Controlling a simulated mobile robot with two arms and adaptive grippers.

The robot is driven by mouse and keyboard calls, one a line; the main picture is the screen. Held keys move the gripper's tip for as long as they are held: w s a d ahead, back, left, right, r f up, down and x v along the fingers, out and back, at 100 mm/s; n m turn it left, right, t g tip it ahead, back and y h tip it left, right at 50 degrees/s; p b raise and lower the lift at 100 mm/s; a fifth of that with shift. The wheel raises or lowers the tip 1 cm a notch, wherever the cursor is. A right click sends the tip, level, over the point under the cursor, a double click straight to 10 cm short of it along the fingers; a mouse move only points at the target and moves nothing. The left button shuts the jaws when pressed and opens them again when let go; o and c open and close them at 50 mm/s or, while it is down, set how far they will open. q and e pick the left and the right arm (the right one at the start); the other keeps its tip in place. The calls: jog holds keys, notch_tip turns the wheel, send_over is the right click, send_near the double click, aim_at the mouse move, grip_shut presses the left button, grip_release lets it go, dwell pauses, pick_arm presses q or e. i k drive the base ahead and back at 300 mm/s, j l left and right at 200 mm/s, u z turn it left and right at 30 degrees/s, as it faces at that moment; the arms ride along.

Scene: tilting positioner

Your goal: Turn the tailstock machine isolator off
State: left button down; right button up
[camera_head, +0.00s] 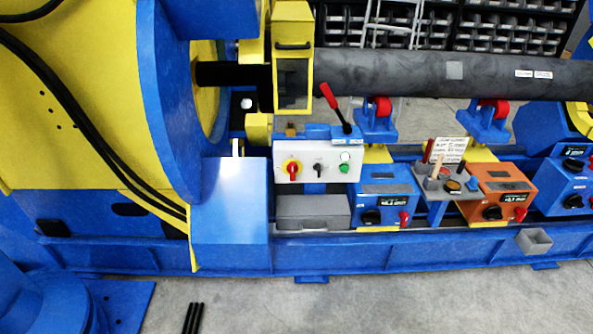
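A white control box (318,160) is mounted on the blue machine bed near the middle of the view. On its front left is a red rotary isolator knob on a yellow plate (293,170). Its handle looks roughly upright, but it is too small to be sure. Right of it on the same box are a small black selector (318,169) and a green button (344,168). Nothing covers the isolator. Neither of my grippers shows in this view. I cannot tell for certain whether this box belongs to the tailstock.
A red-handled lever (336,107) rises at the box's right top. A grey box (312,212) sits below. A blue block (229,205) stands left, and a large dark pipe (420,75) runs behind. Blue (385,192) and orange units (497,189) stand right. Floor in front is mostly clear.

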aim_at(292, 168)
jog(key=i+j, duration=0.1)
jog(key=i, duration=0.8)
